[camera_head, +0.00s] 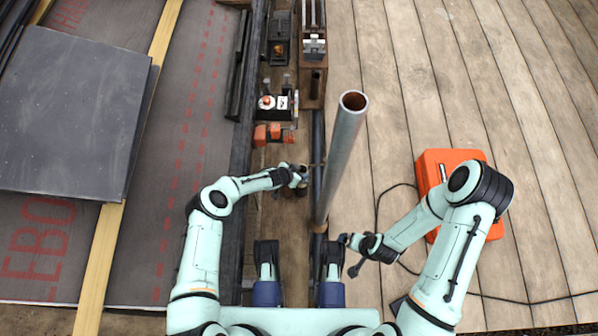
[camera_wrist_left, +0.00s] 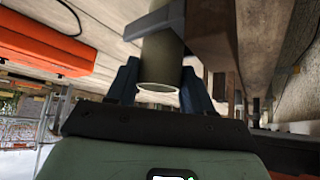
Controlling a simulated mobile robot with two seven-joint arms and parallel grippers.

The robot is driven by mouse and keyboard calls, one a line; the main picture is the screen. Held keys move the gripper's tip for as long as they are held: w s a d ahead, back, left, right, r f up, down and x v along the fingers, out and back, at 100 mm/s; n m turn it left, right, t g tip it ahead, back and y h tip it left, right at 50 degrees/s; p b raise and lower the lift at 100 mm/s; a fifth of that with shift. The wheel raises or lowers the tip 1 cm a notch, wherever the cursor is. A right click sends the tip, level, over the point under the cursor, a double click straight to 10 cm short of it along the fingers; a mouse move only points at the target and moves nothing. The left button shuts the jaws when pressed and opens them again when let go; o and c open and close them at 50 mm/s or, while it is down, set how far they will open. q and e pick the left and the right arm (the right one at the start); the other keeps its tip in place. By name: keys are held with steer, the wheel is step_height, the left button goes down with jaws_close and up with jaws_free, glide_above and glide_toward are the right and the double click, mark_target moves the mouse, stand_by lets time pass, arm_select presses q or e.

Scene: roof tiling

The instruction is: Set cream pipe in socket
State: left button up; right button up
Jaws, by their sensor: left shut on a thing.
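My left gripper (camera_head: 302,177) is over the dark channel in the middle of the head view. In the left wrist view its blue fingers (camera_wrist_left: 160,88) are shut on a cream pipe (camera_wrist_left: 163,58), whose round open end shows between them. In the head view I cannot make out this pipe clearly at the gripper. A tall grey pipe (camera_head: 341,147) with a brownish open mouth stands just right of my left gripper. My right gripper (camera_head: 352,256) is low, right of the grey pipe's foot; its jaw state is unclear. I cannot clearly pick out the socket.
Dark slabs (camera_head: 70,110) lie on printed underlay at the left, along a yellow batten (camera_head: 160,40). Small tools and an orange block (camera_head: 267,134) lie in the channel ahead. An orange case (camera_head: 435,165) with a black cable is on the plank deck, behind my right arm.

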stand_by(0.7)
arm_select(q)
steer(key=o, duration=1.7)
steer(key=shift+c, duration=0.2)
steer(key=shift+o, duration=0.6)
steer(key=shift+a, duration=0.1)
steer(key=shift+w, duration=0.1)
